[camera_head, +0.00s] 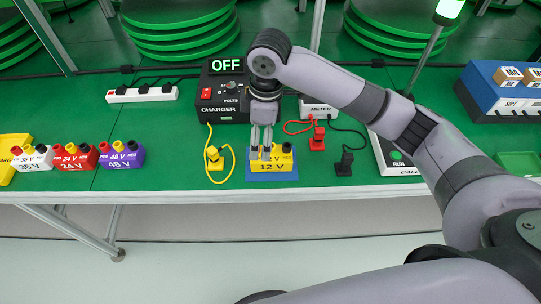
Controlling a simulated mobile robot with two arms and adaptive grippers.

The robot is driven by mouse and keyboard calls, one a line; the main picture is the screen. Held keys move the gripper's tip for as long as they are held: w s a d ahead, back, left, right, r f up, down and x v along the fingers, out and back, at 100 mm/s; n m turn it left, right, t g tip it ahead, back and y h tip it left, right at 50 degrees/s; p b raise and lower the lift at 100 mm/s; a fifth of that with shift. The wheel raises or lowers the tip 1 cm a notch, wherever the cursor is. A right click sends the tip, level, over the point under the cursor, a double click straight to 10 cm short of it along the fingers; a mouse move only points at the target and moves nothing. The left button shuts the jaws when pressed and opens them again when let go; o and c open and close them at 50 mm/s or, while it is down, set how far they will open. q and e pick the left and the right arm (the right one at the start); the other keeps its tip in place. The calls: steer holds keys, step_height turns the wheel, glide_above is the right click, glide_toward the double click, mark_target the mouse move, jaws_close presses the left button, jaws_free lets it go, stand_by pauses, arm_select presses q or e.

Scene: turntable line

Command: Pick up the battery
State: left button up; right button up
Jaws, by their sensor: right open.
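A yellow battery (282,165) marked "12 V" sits upright on a blue mat (284,176) near the front edge of the green table. My right gripper (261,151) points down at this battery, with its fingers over the left and middle of it. The fingers are apart, and the gap between them is narrow in this view. I cannot tell whether they touch the battery. They hide part of its top and front. Three other batteries stand at the left: a white one (33,160), a red one (75,159) and a purple one (121,156). My left gripper is not in view.
Behind the gripper stands a black charger (222,108) with an "OFF" sign (225,65). A yellow clip (215,160), a red clip (317,141) and a black clip (344,164) lie nearby with cables. A call box (395,158) stands right.

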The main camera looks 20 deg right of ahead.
steer(key=h, duration=0.1)
glide_toward(272, 155)
steer(key=f, duration=0.5)
steer(key=shift+w+f+p, duration=0.15)
steer(key=shift+w+p, duration=0.05)
steer(key=shift+p, duration=0.2)
steer(key=shift+w+f+p, duration=0.15)
steer(key=shift+f+p, duration=0.05)
steer(key=shift+f, duration=1.15)
steer(key=shift+w+f+p, duration=0.1)
steer(key=shift+f+p, duration=0.1)
steer(key=shift+f, duration=1.2)
steer(key=c, duration=1.7)
steer(key=shift+r, duration=0.1)
jaws_close()
